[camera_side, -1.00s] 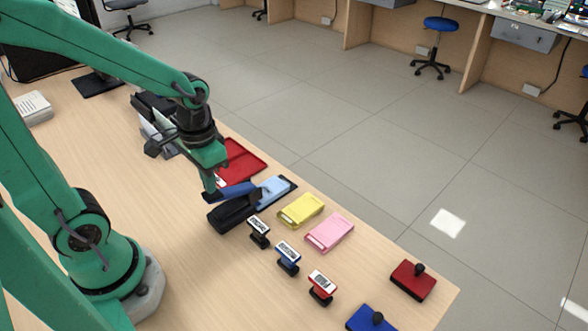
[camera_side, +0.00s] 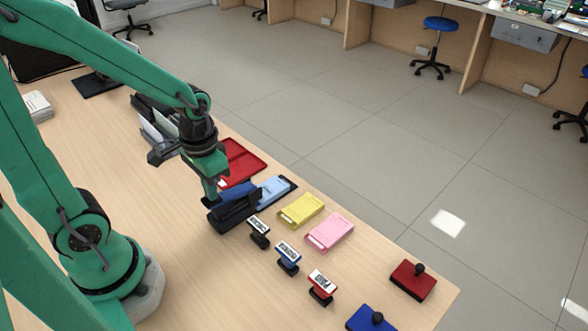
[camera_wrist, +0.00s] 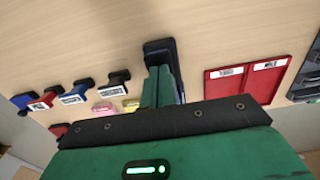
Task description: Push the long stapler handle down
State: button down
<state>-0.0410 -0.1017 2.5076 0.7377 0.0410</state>
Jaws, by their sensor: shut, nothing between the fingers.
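The long stapler (camera_side: 236,214) is a dark, elongated body on the counter, running from lower left to upper right in the side view. A dark blue long part (camera_side: 238,188) shows along its far side; I cannot tell clearly how high the handle stands. My gripper (camera_side: 211,196) is shut and empty, with its tips pointing down at the stapler's left end. They appear to touch or nearly touch it. In the wrist view the shut fingertips (camera_wrist: 163,72) cover part of the dark stapler (camera_wrist: 158,46).
Yellow (camera_side: 301,211) and pink (camera_side: 330,232) pads lie right of the stapler. Black (camera_side: 259,232), blue (camera_side: 288,258) and red (camera_side: 322,288) stamps stand in front of them. The counter's front left is clear.

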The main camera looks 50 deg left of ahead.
jog(key=shift+f, duration=0.8)
jog(key=shift+w+r, duration=0.1)
jog(key=shift+r, duration=3.95)
notch_tip(320, 180, up, 9)
jog(key=s+d+t, duration=0.1)
jog(key=s+t, duration=0.1)
jog(key=t, duration=0.3)
jog(key=shift+f+t, duration=0.2)
jog(key=shift+t, duration=0.1)
jog(key=shift+s, duration=0.1)
